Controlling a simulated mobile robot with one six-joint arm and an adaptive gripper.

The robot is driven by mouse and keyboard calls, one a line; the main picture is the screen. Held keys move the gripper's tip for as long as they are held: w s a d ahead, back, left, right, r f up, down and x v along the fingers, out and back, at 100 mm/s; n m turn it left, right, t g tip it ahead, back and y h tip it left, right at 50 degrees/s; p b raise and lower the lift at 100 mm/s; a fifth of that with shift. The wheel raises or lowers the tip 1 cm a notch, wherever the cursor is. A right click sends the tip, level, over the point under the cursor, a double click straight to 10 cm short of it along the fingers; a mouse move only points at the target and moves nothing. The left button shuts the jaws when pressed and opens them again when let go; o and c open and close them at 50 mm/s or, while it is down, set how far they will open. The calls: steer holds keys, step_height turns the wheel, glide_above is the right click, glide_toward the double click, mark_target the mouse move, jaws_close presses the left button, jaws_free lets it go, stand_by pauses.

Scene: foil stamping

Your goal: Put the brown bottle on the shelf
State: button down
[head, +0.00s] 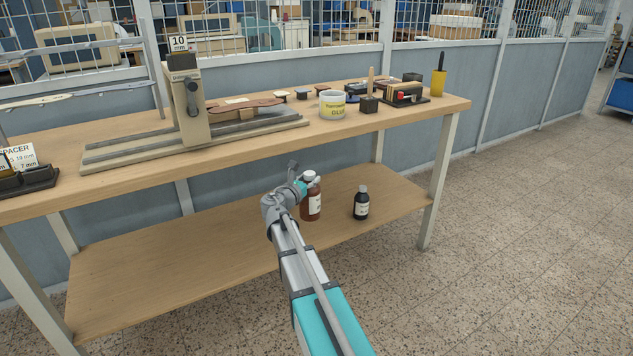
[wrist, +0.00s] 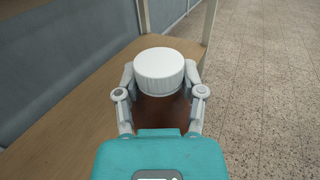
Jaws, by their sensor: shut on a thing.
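The brown bottle (head: 314,205) has a white cap and a white label. It is upright over the lower shelf (head: 180,270) of the wooden bench. I cannot tell whether its base touches the shelf. My gripper (head: 307,185) is at its upper part, partly hiding it in the head view. In the wrist view, the fingers are shut on the brown bottle (wrist: 160,110) just under its white cap, one on each side.
A dark bottle (head: 361,206) with a grey cap stands on the lower shelf to the right. The shelf's left part is clear. The bench top (head: 340,130) above carries a clamp fixture (head: 187,105), a glue tub (head: 333,105) and small tools. A bench leg (head: 436,185) stands at the right.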

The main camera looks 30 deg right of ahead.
steer(key=w+a+f+n+t+y+b, duration=0.1)
steer(key=w+a+f+t+b, duration=0.1)
steer(key=f+b, duration=0.4)
steer(key=w+a+f+n+t+y+b, duration=0.2)
steer(key=w+a+f+b, duration=0.1)
steer(key=f+b, duration=0.4)
steer(key=shift+w+a+f+n+y, duration=0.15)
steer(key=shift+a+f+n+y, duration=0.15)
steer(key=shift+a+f, duration=0.3)
